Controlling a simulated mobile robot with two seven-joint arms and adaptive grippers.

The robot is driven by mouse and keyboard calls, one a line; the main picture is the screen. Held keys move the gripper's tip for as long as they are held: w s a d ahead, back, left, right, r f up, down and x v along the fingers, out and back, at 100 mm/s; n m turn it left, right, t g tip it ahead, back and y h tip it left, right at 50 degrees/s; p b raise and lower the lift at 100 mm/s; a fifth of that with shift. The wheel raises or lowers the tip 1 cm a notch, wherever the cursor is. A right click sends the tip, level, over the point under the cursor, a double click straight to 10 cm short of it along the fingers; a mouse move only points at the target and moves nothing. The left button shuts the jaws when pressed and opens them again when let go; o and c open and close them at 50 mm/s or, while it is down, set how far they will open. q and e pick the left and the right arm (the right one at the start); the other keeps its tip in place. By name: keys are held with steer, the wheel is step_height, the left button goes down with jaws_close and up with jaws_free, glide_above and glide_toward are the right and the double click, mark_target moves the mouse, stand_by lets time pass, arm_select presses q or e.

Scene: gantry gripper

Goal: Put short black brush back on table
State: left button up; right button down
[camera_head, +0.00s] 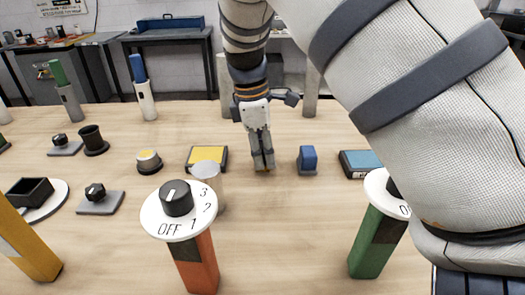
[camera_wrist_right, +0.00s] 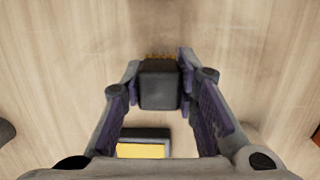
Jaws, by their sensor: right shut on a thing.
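My right gripper (camera_head: 262,165) points down over the wooden table (camera_head: 290,225), right of a yellow-topped box. In the right wrist view its fingers (camera_wrist_right: 158,88) are shut on the short black brush (camera_wrist_right: 159,84), a black block with tan bristles at its far edge. In the head view the fingers mostly hide the brush. The fingertips are at or close to the tabletop; I cannot tell whether the bristles touch it. My left gripper does not show.
A yellow-topped box (camera_head: 207,157) lies just left of the gripper and a blue block (camera_head: 307,159) just right. A blue-topped box (camera_head: 361,163) is further right. A dial on an orange post (camera_head: 193,250) stands in front, beside a translucent cup (camera_head: 207,178). The table's front middle is clear.

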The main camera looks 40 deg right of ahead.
steer(key=shift+f, duration=0.15)
steer(key=c, duration=1.2)
jaws_free()
steer(key=shift+c, duration=0.2)
step_height(320, 180, up, 12)
steer(key=w+a, duration=0.1)
steer(key=shift+a, duration=0.3)
